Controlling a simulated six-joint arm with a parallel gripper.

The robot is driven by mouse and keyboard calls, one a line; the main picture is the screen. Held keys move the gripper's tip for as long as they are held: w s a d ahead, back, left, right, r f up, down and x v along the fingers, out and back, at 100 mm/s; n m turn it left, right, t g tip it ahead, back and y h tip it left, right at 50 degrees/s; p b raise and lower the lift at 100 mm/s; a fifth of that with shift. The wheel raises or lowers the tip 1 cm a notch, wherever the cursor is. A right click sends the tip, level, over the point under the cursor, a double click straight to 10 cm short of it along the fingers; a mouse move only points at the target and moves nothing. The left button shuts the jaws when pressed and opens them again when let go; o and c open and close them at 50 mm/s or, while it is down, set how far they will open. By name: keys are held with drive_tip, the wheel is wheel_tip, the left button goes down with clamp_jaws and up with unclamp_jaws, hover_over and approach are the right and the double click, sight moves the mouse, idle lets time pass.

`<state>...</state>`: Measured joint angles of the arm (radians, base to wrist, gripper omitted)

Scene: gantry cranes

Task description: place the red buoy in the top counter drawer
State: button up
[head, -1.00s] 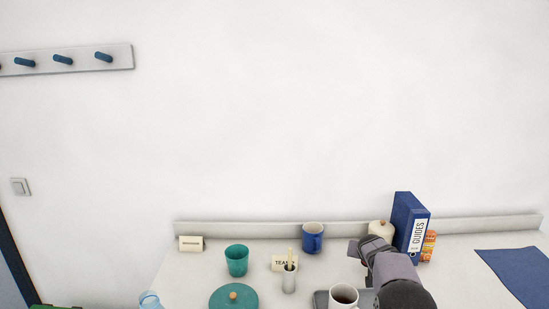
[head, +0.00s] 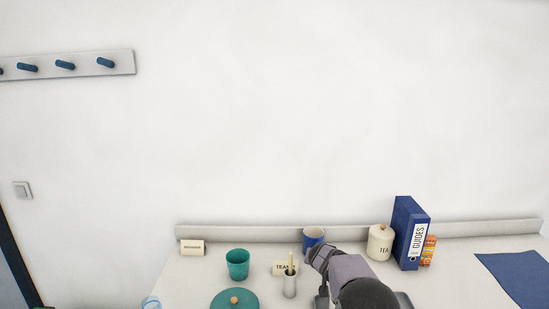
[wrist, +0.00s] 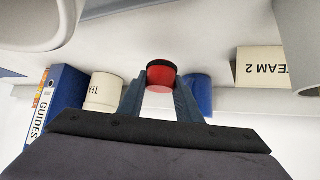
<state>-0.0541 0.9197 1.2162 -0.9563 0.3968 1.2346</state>
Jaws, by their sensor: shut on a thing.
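My gripper (wrist: 160,90) is shut on the red buoy (wrist: 160,79), a small red piece with a dark band at one end, between its two fingers in the wrist view. The wrist view is upside down. In the head view my gripper (head: 319,257) is above the counter (head: 190,280), just in front of the blue mug (head: 312,236); the buoy cannot be made out there. The top counter drawer is not in view in either picture.
A tea canister (head: 381,242), blue binder (head: 408,230) and orange box (head: 428,250) stand right of my arm. A green cup (head: 237,264), round teal lid (head: 233,302), grey holder (head: 290,284) and name cards are left. A blue mat (head: 515,275) lies far right.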

idle(0.4)
drive_tip(key=b, duration=0.2)
hover_over(377, 274)
drive_tip(key=shift+s, duration=0.1)
drive_tip(key=a, duration=0.5)
drive_tip(key=s+a+p, duration=0.1)
drive_tip(key=a, duration=0.5)
drive_tip(key=a+p, duration=0.1)
drive_tip(key=a, duration=0.5)
drive_tip(key=shift+s+a+r, duration=0.1)
drive_tip(key=shift+s+a, duration=0.05)
drive_tip(key=f, duration=0.2)
drive_tip(key=f+p, duration=0.1)
drive_tip(key=shift+a+f, duration=0.35)
drive_tip(key=shift+s+a+r, duration=0.1)
drive_tip(key=shift+s, duration=0.05)
drive_tip(key=shift+c, duration=0.6)
drive_tip(key=shift+b+v, duration=0.9)
drive_tip(key=shift+v, duration=0.15)
drive_tip(key=shift+b+v, duration=0.8)
drive_tip(key=shift+v, duration=0.6)
drive_tip(key=shift+a, duration=0.1)
drive_tip(key=shift+r, duration=0.1)
